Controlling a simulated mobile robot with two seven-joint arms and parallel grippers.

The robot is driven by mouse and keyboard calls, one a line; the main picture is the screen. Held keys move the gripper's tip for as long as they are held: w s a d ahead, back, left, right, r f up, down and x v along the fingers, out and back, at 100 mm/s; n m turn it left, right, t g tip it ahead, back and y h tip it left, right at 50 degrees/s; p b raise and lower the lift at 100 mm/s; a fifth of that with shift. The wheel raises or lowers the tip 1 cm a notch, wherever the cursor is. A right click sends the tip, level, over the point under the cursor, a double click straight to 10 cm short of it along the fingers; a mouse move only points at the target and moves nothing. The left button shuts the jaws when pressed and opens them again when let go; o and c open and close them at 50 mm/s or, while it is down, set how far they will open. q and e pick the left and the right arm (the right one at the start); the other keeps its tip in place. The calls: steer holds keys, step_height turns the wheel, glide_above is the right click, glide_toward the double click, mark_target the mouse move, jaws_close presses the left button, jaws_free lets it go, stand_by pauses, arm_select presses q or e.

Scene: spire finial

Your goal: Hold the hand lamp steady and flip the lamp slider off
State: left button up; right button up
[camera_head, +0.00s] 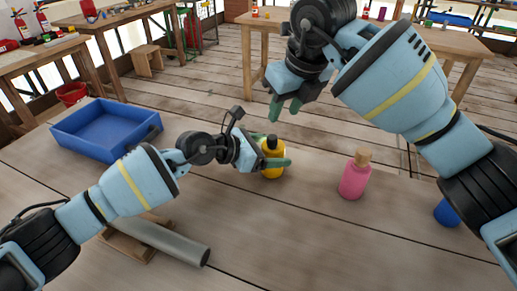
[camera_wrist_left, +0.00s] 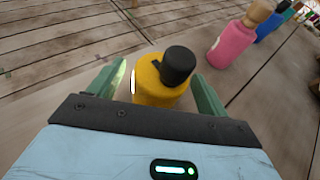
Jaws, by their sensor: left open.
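Nothing in view is clearly recognisable as a hand lamp, and I see no slider. A yellow bottle-like thing (camera_head: 273,168) with a black cap stands on the wooden table. In the left wrist view, the yellow thing (camera_wrist_left: 160,93) is between the two green fingers, with a gap at its right side and a bright strip on its left side. My left gripper (camera_head: 266,162) is open around it. My right gripper (camera_head: 285,107) is open and empty, raised beyond the yellow thing in the head view.
A pink bottle (camera_head: 354,181) with a wooden stopper stands right of the yellow thing, and a blue one (camera_head: 446,213) further right. A blue tray (camera_head: 60,133) lies at the left. A grey cylinder (camera_head: 175,240) rests on a wooden support (camera_head: 125,246) under my left arm.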

arm_select(q)
steer(key=shift+x, duration=1.25)
steer(key=c, duration=1.1)
arm_select(e)
steer(key=shift+c, duration=0.2)
steer(key=c, duration=0.5)
steer(key=shift+s+d+f+m, duration=0.15)
steer(key=shift+m, duration=0.35)
steer(key=shift+c, duration=1.1)
steer(key=m, duration=0.1)
steer(key=d+m+y, duration=0.1)
steer(key=s+m, duration=0.1)
steer(key=m, duration=0.1)
steer(key=shift+d+f+y, duration=0.2)
steer(key=shift+f+y, duration=0.05)
steer(key=shift+y, duration=0.05)
jaws_close()
steer(key=s+d+m+y, duration=0.3)
steer(key=d+m, duration=0.3)
steer(key=m, duration=0.9)
steer(key=shift+s+f+m, duration=0.2)
steer(key=shift+s+m, duration=0.1)
steer(key=shift+s, duration=0.25)
